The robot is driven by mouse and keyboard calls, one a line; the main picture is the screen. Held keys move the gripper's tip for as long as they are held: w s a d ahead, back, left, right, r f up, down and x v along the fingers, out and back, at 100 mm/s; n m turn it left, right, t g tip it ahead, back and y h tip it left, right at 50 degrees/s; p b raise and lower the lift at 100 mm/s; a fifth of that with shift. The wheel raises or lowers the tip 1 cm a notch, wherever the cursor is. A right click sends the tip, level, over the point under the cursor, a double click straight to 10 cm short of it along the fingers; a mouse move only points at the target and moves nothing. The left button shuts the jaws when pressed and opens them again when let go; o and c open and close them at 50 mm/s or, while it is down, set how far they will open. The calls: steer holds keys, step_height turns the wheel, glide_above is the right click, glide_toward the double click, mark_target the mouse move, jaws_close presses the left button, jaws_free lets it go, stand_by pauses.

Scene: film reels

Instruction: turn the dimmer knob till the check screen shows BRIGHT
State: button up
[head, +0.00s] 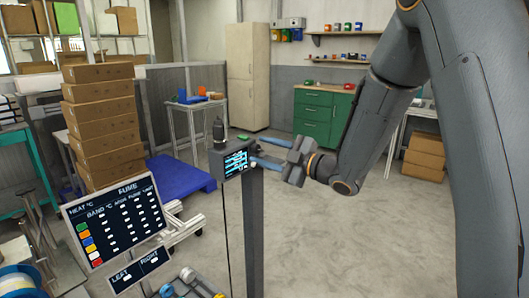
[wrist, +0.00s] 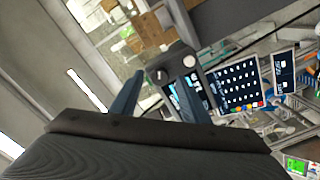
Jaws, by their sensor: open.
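A dark box with a small lit screen (head: 236,162) stands on a post in the head view; its text is too small to read. A black knob-like part (head: 218,129) stands up at the box's top left. In the wrist view the dark box (wrist: 172,62) carries a round dial (wrist: 157,76) and a pale round spot; I cannot tell which is the dimmer knob. My gripper (head: 258,151) is open, just right of the box. In the wrist view its fingers (wrist: 161,73) appear either side of the dial, with no contact visible. The right finger partly hides the screen (wrist: 183,97).
A large dark board (head: 115,220) with rows of readings stands front left, above a smaller LEFT/RIGHT panel (head: 140,270). Stacked cartons (head: 100,115) and a blue platform (head: 180,178) lie behind. A green cabinet (head: 322,115) is at the back. Open floor lies right of the post.

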steer(key=b+v, duration=0.1)
steer(key=v, duration=0.7)
steer(key=shift+b, duration=0.3)
steer(key=s+d+f+m+g+h, duration=0.2)
steer(key=s+d+f+m+h, duration=0.2)
steer(key=d+f+m+h, duration=0.9)
steer(key=s+f+m+g, duration=0.2)
steer(key=s+m+g, duration=0.2)
steer(key=s, duration=0.7)
steer(key=s+f+m+g+h, duration=0.1)
steer(key=s+f+m+g, duration=0.1)
steer(key=s, duration=1)
steer(key=m+g, duration=0.1)
steer(key=g, duration=0.1)
steer(key=shift+a+f+m+g, duration=0.2)
steer(key=shift+f+m+g, duration=0.2)
stand_by(0.9)
